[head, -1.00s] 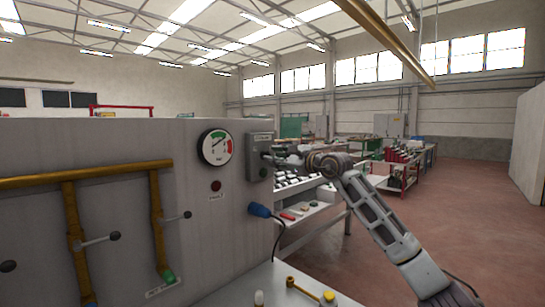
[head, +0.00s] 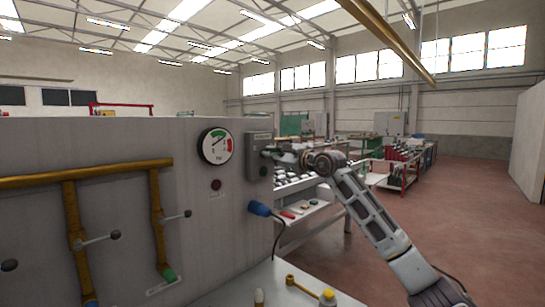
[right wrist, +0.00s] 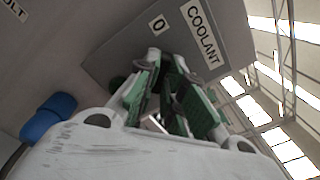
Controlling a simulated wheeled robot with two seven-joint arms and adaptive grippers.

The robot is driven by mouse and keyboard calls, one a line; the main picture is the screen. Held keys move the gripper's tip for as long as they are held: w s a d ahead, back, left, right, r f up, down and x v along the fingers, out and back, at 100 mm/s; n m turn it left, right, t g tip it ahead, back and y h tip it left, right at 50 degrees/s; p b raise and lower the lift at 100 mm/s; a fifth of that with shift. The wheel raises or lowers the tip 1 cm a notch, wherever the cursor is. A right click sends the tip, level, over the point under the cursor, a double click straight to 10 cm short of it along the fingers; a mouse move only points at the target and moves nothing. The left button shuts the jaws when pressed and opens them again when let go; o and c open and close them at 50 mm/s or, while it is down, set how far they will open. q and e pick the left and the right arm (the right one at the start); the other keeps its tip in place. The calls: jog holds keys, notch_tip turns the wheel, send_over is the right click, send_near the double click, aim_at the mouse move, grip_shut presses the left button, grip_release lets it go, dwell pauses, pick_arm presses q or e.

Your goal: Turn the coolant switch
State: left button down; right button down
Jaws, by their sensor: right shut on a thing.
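The coolant switch box (head: 259,148) is a grey box on the right end of the machine's upright panel. In the right wrist view its face (right wrist: 112,55) carries the labels COOLANT and 0. My right gripper (head: 275,151) reaches the box from the right. In the right wrist view the green-padded fingers of my right gripper (right wrist: 165,72) are closed at the box face, shut on the switch knob. The knob itself is mostly hidden between the fingers. My left gripper is not in view.
A pressure gauge (head: 217,146) and a dark red lamp (head: 216,184) sit left of the box. A blue plug (head: 259,208) with a cable juts out below it. Brass pipes (head: 70,181) with levers run along the panel at left. Open floor lies to the right.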

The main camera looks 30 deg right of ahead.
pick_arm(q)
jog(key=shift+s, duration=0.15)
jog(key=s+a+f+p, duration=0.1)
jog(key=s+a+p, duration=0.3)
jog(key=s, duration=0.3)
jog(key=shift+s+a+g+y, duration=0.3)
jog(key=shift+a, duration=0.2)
pick_arm(e)
jog(key=shift+m, duration=8.1)
jog(key=c, duration=1.5)
grip_release()
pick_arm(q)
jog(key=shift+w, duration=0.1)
